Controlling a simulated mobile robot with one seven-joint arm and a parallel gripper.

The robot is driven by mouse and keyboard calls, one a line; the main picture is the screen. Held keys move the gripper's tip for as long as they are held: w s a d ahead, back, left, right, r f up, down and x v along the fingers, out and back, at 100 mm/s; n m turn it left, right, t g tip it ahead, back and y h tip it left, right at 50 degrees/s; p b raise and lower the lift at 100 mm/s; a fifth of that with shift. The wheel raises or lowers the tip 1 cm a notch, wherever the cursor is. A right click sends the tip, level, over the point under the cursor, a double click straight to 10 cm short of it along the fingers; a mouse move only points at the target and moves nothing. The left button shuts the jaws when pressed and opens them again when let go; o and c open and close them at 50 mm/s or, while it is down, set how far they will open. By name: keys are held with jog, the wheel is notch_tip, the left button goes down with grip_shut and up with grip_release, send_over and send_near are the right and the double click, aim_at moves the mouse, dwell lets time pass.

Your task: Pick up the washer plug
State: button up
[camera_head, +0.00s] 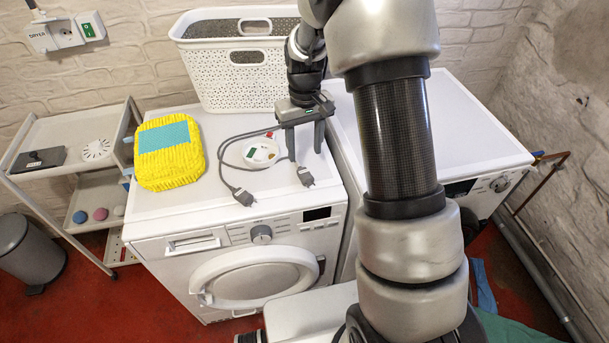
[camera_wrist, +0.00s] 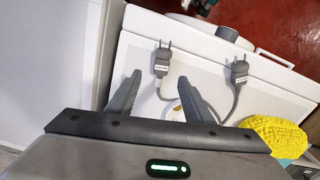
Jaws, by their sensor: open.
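Two grey plugs on grey cables lie at the front of the white washer's top (camera_head: 160,202). The left plug (camera_head: 243,197) shows at the right in the wrist view (camera_wrist: 239,70). The right plug (camera_head: 306,177) shows near the middle of the wrist view (camera_wrist: 162,65). Both carry small white labels that I cannot read, so I cannot tell which is the washer plug. My gripper (camera_head: 305,155) points down behind the right plug, open and empty. In the wrist view, that plug lies just beyond the gap between my fingertips (camera_wrist: 158,78).
A yellow knitted item with a blue patch (camera_head: 170,152) lies left on the washer. A white round object (camera_head: 261,152) lies among the cables. A white basket (camera_head: 236,75) stands behind. A second white machine (camera_head: 465,130) stands to the right, partly hidden by my arm.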

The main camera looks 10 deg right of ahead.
aim_at(304, 172)
notch_tip(304, 172, down, 8)
jog(key=shift+s+a+r, duration=0.1)
jog(key=shift+s+r, duration=0.05)
jog(key=shift+r, duration=0.05)
dwell(0.3)
jog(key=c, duration=1.1)
jog(key=shift+c, duration=0.2)
